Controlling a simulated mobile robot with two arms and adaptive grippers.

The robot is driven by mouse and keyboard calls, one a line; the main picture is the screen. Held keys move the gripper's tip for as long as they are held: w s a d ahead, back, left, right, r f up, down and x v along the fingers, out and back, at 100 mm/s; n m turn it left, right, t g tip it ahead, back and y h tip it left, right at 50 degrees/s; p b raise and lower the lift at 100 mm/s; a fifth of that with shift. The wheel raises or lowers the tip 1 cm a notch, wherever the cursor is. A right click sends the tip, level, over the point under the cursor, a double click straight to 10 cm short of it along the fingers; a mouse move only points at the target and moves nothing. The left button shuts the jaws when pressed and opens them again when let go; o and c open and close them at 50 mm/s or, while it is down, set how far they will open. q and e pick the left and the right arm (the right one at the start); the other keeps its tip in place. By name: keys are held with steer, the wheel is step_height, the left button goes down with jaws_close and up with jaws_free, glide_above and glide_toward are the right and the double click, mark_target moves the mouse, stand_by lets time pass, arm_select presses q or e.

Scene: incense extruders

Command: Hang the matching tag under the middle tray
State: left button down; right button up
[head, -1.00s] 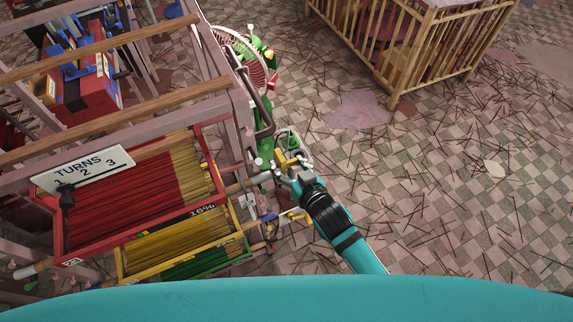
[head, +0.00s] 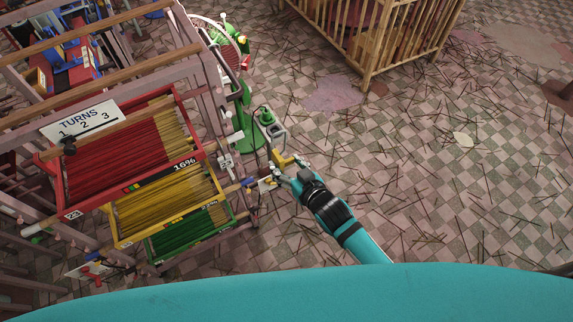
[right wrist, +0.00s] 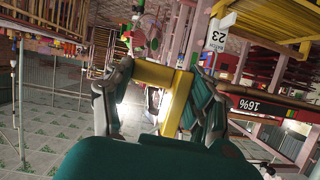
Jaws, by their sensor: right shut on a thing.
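The rack holds three stacked trays of sticks: a red tray (head: 52,190) on top, a yellow tray (head: 118,232) in the middle and a green tray (head: 150,255) lowest. My right gripper (head: 279,172) is to the right of the trays, shut on a yellow angular piece (head: 284,160), which also shows between the fingers in the right wrist view (right wrist: 178,105). A small white card (head: 267,184) with coloured marks is beside the fingertips; I cannot tell whether it joins the yellow piece. My left gripper is not in view.
A white TURNS sign (head: 82,120) lies across the red tray. A green machine (head: 240,120) with a round fan-like guard stands behind the gripper. A wooden slatted crate (head: 370,45) stands farther back.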

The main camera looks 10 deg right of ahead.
steer(key=shift+w+r+p, duration=0.1)
steer(key=shift+r+p, duration=0.3)
steer(key=shift+r, duration=0.2)
steer(key=shift+r+p, duration=0.3)
steer(key=shift+d, duration=0.25)
steer(key=shift+w+d, duration=0.3)
steer(key=shift+d, duration=0.25)
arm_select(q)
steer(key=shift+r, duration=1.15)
arm_select(e)
steer(key=w+d, duration=0.3)
steer(key=d, duration=0.3)
steer(key=shift+d, duration=0.3)
steer(key=shift+s, duration=0.1)
